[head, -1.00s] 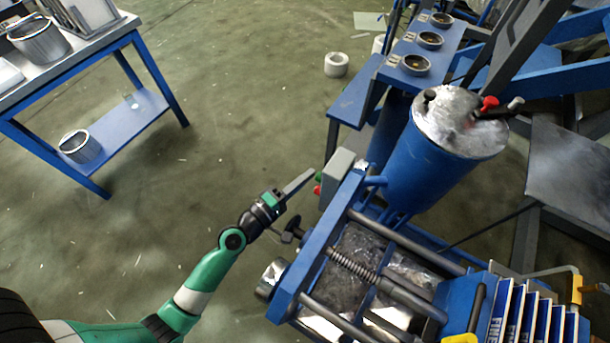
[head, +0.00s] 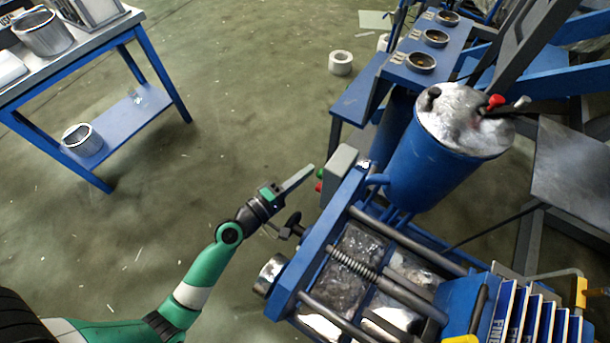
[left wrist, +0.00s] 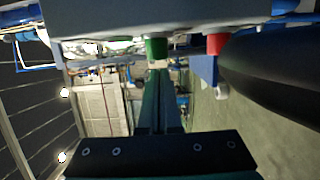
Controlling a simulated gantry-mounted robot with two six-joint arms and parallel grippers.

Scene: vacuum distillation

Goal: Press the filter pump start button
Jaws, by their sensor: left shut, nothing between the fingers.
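A grey control box (head: 339,172) on the blue filter frame carries a green button (head: 320,173) and a red button (head: 318,187) on its left side. In the left wrist view the green button (left wrist: 156,48) is straight ahead of my fingertips, and the red button (left wrist: 216,44) is to its right. My left gripper (head: 312,168) is shut and empty, its fingertips close beside the green button. In the left wrist view its fingers (left wrist: 158,76) end just below the green button; I cannot tell whether they touch it. My right gripper is out of view.
A black-knobbed valve (head: 291,226) and a round metal end (head: 270,274) stick out from the frame near my left arm. A blue drum (head: 430,165) stands behind the box. A blue-legged table (head: 150,60) is at the far left. The floor between is clear.

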